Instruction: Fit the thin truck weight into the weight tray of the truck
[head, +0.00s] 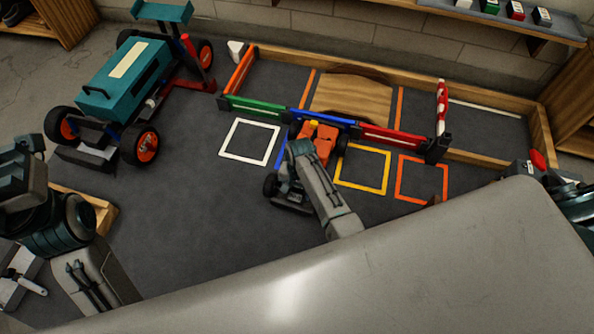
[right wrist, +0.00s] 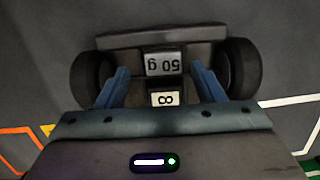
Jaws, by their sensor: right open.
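The truck stands on the dark mat with its orange cab (head: 322,143) by the blue barrier. My right gripper (head: 293,150) reaches down over the truck and partly hides it. In the right wrist view, its two blue fingers (right wrist: 160,78) are open, one on each side of a small grey weight marked "50 g" (right wrist: 165,63). Gaps show between fingers and weight. The weight lies over the truck's dark bed, between the wheels; I cannot tell how deep it sits. A white "8" plate (right wrist: 165,98) is beside it. My left arm is at the left edge, its gripper out of sight.
A large teal car (head: 125,80) stands at the upper left. A wooden-framed pen with a wooden ramp (head: 352,95) lies behind the truck. White (head: 249,141), yellow (head: 362,168) and orange (head: 421,178) squares mark the mat. The mat left of the truck is clear.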

